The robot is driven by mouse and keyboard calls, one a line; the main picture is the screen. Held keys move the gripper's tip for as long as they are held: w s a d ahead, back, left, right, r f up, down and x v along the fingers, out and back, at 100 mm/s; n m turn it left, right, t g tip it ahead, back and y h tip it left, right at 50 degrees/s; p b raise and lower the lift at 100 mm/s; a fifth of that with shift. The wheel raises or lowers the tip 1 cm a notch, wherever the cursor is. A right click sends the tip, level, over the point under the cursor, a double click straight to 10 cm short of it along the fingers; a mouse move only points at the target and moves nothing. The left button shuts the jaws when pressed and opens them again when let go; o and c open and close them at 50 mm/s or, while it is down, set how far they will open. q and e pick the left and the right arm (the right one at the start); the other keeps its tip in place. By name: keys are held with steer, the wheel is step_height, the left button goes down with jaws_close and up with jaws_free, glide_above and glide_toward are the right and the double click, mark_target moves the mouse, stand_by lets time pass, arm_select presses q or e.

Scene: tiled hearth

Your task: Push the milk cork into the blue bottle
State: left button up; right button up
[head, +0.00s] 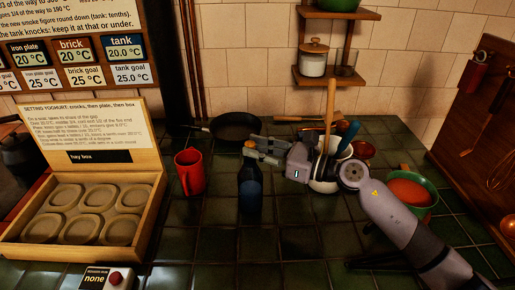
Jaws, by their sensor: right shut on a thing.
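The dark blue bottle (250,192) stands upright on the green tiled hearth, near the middle of the head view. My right gripper (256,150) reaches in from the right and its fingers are at the bottle's top. It is shut on a small tan-orange piece, which looks like the milk cork (249,144). The cork is right over the bottle's mouth; the fingers hide the neck, so I cannot tell whether it is seated. My left gripper is not in view.
A red mug (189,172) stands just left of the bottle. An open hay box (148,210) with round wells is further left. A dark pan (222,125) lies behind. A white pot with utensils and a green bowl of orange-red contents (408,192) are right.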

steer(key=o, duration=0.8)
steer(key=shift+r, duration=0.15)
steer(key=shift+o, duration=0.2)
steer(key=shift+o, duration=1.2)
steer(key=shift+s+d, duration=0.1)
steer(key=shift+d, duration=0.15)
steer(key=shift+b+v, duration=0.75)
steer(key=shift+v, duration=1.2)
steer(key=v, duration=1.2)
